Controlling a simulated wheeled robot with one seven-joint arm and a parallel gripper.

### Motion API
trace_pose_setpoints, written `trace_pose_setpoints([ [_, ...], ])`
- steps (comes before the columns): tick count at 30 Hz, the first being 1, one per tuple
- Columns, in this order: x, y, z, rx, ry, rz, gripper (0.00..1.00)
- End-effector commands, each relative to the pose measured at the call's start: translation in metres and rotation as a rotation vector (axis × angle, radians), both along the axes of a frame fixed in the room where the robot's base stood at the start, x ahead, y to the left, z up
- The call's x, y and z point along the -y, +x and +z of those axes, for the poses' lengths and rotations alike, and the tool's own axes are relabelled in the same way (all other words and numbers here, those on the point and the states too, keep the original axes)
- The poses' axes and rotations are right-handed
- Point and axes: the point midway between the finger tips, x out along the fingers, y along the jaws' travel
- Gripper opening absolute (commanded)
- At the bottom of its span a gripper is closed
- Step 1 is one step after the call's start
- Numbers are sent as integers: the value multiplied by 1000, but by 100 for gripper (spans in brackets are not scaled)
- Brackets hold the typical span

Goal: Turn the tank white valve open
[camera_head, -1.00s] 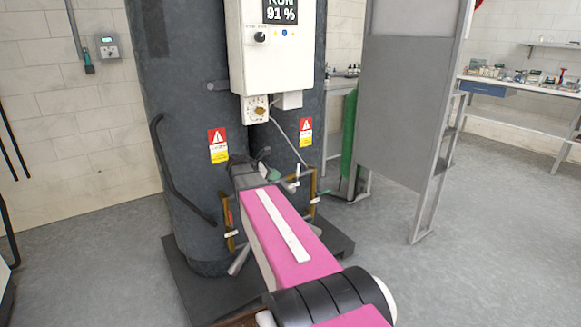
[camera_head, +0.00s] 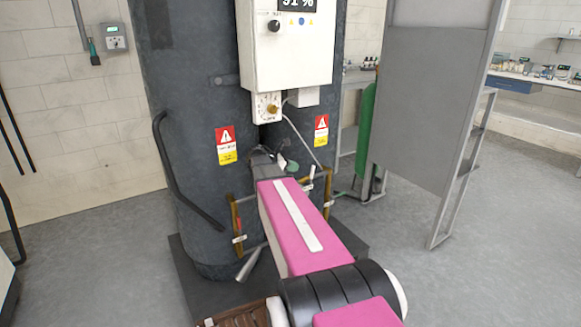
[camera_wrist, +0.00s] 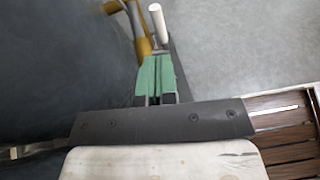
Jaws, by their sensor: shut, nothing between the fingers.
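In the wrist view, a white valve handle (camera_wrist: 158,22) stands out beside a brass pipe (camera_wrist: 136,34) at the dark tank's side. My gripper (camera_wrist: 157,64), with green fingers, is shut and empty. Its tips lie just below the handle in that view; I cannot tell whether they touch. In the head view, the grey tank (camera_head: 195,120) carries brass pipes on the left (camera_head: 236,222) and right (camera_head: 328,190). A white handle (camera_head: 248,264) slants down near the left pipe, and another small white handle (camera_head: 309,180) is by the right pipe. My pink arm hides much between them.
A white control box (camera_head: 288,55) with a smaller dial box (camera_head: 266,107) hangs above the pipes. A black hose (camera_head: 172,175) curves down the tank's left side. A grey panel stand (camera_head: 425,95) and green cylinder (camera_head: 367,135) are right. The floor is clear at left and right.

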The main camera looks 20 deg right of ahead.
Motion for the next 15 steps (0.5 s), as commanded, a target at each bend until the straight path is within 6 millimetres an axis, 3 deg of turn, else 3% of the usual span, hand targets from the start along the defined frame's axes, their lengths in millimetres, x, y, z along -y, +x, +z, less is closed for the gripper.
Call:
trace_pose_setpoints([
  [7, 38, -2, -19, -1, 1, -2, 0],
  [15, 57, -3, -27, 0, 0, 0, 0],
])
